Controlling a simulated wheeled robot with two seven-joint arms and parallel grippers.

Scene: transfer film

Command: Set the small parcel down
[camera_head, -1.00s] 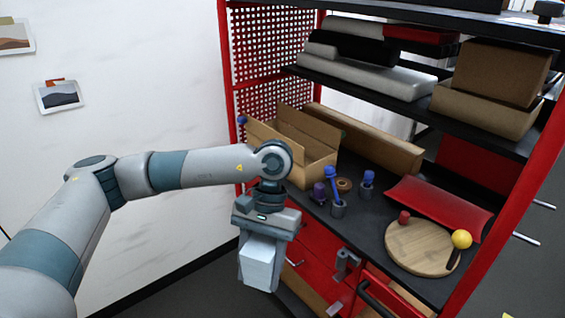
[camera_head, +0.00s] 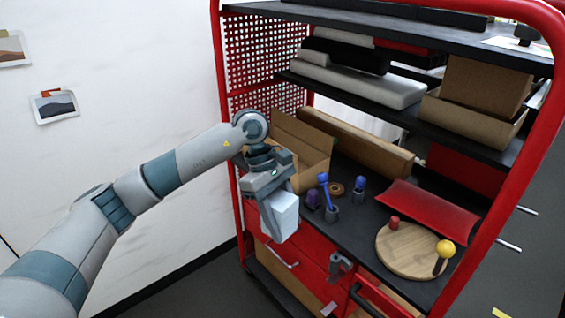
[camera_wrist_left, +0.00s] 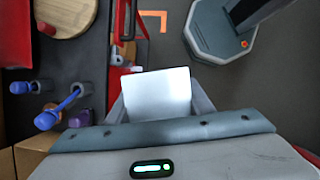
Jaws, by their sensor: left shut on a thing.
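The small parcel is a pale white-blue box (camera_head: 282,219) held in my left gripper (camera_head: 276,212). The gripper is shut on it, and the parcel hangs tilted below the wrist in front of the red drawers. In the left wrist view the parcel (camera_wrist_left: 158,97) sits between the two fingers (camera_wrist_left: 160,105), with floor and the edge of the bench beyond it. My right gripper does not show.
The dark bench top (camera_head: 345,229) holds an open cardboard box (camera_head: 309,170), several small holders with blue and purple items, a red tray (camera_head: 428,208) and a round wooden board (camera_head: 395,258). A shelf (camera_head: 350,92) overhangs the bench. A red post (camera_head: 226,130) stands at the left.

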